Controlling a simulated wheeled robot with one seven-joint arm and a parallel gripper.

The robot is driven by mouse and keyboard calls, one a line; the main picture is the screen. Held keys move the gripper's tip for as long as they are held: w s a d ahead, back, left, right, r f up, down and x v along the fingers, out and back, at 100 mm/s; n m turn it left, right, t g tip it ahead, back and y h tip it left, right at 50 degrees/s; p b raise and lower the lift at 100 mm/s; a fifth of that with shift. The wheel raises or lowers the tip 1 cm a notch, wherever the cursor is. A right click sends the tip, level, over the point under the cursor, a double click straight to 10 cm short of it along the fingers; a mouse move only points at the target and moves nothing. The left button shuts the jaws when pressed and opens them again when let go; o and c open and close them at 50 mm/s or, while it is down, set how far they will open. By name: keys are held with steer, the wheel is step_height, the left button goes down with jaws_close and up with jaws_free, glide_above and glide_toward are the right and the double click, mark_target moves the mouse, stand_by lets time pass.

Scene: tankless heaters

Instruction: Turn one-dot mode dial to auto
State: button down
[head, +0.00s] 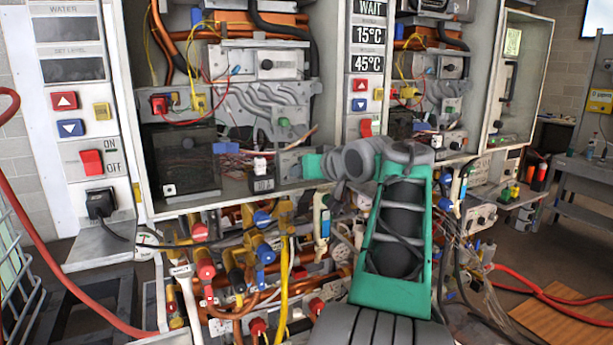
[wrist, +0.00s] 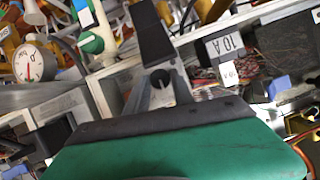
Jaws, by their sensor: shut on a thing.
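My gripper (head: 308,165) reaches left to a small grey control box (head: 288,160) at the lower right of the left heater's open cabinet. In the wrist view, my gripper (wrist: 158,72) is shut on a small dark dial (wrist: 160,82) on a light grey face. The dark finger covers much of the dial. Its dot marks and mode labels cannot be read, so its setting cannot be told. In the head view the dial is hidden by my gripper and arm.
Hoses, valves and a round gauge (wrist: 35,64) crowd the space below the cabinet. A second heater (head: 425,90) stands to the right. A red rocker switch (head: 91,162) is on the left panel.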

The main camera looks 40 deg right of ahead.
steer(key=c, duration=1.4)
jaws_free()
steer(key=shift+o, duration=0.2)
steer(key=v, duration=0.7)
steer(key=shift+s, duration=0.4)
steer(key=shift+r, duration=0.1)
